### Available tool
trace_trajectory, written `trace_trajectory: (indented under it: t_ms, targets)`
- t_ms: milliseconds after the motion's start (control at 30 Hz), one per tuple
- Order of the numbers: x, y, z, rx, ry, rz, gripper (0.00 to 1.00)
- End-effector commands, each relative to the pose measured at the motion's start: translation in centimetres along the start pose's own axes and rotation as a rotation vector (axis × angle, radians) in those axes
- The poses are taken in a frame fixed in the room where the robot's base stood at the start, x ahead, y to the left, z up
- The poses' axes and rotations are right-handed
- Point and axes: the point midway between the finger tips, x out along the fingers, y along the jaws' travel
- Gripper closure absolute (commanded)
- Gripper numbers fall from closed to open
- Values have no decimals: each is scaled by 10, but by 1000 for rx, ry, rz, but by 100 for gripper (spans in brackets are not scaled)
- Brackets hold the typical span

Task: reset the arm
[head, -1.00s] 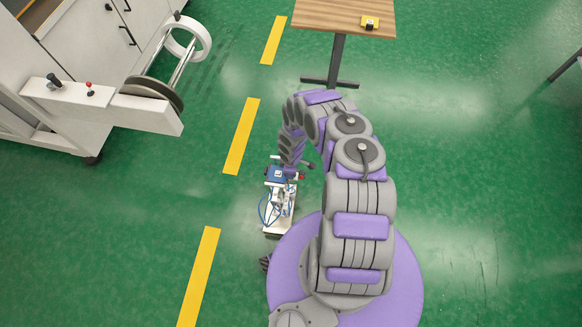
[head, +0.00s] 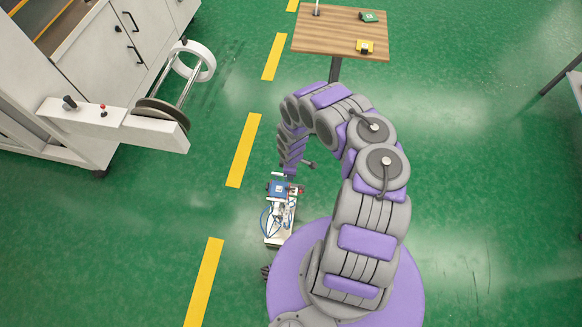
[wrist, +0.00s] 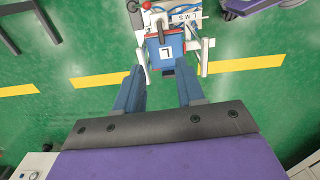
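My arm curves forward and down in the head view. My gripper (wrist: 160,78) shows two blue fingers in the wrist view, spread apart with nothing clearly between them. In the head view I cannot make out its fingers. Just beyond the fingertips is a device with a blue block (wrist: 172,52) bearing a white label with a dark mark. The same device shows in the head view, with its blue block (head: 281,188), white base and blue hoses, beside my round purple base. I cannot tell whether a fingertip touches it.
A white machine (head: 110,125) with a roll holder stands at the left. Yellow dashes (head: 243,150) mark the green floor, which is open at the right.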

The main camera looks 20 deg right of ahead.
Motion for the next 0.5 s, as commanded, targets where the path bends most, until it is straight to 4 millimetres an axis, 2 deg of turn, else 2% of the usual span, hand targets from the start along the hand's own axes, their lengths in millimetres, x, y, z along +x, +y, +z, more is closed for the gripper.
trace_trajectory:
  t_ms: [133,500]
  targets:
    - [-9,0,0,-2,0,1,62]
    - [-9,0,0,-1,0,1,62]
